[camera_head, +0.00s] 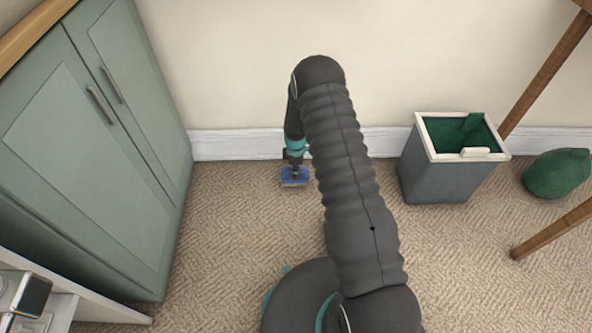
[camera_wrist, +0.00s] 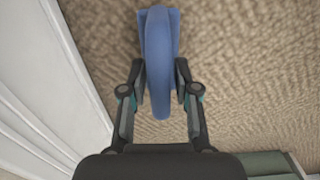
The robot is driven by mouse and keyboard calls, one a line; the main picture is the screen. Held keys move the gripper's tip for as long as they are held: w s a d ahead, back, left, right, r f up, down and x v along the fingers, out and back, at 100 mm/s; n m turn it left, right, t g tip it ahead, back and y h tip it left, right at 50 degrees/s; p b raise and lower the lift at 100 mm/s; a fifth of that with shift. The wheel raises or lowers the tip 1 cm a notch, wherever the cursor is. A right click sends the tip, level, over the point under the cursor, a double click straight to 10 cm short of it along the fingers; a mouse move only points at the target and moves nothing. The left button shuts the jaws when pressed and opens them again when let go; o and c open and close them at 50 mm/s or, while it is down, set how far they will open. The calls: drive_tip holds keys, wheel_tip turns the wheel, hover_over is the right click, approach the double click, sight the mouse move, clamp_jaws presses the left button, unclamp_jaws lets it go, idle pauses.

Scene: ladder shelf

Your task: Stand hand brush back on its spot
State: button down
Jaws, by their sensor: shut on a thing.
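The hand brush (camera_wrist: 157,62) is blue with a long rounded handle. In the wrist view it lies between the two fingers of my gripper (camera_wrist: 159,92), which is shut on its handle. In the head view the blue brush (camera_head: 295,177) shows below my gripper (camera_head: 294,158), low near the carpet by the back wall. I cannot tell whether the brush touches the floor. Much of the handle is hidden by the gripper in the head view. No marked spot for the brush can be made out.
A green cabinet (camera_head: 100,140) stands at the left. A grey bin (camera_head: 440,175) with a white rim and green inside stands to the right, with a green rounded object (camera_head: 558,174) and wooden legs (camera_head: 545,75) beyond. The white skirting (camera_head: 225,144) is close behind. Carpet between cabinet and brush is clear.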

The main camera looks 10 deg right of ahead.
drive_tip(key=shift+f+b, duration=0.8)
drive_tip(key=shift+f, duration=0.15)
drive_tip(key=c, duration=0.8)
unclamp_jaws()
drive_tip(key=shift+o, duration=0.2)
drive_tip(key=shift+r, duration=0.15)
drive_tip(key=shift+r+p, duration=1.8)
drive_tip(key=shift+r, duration=2.05)
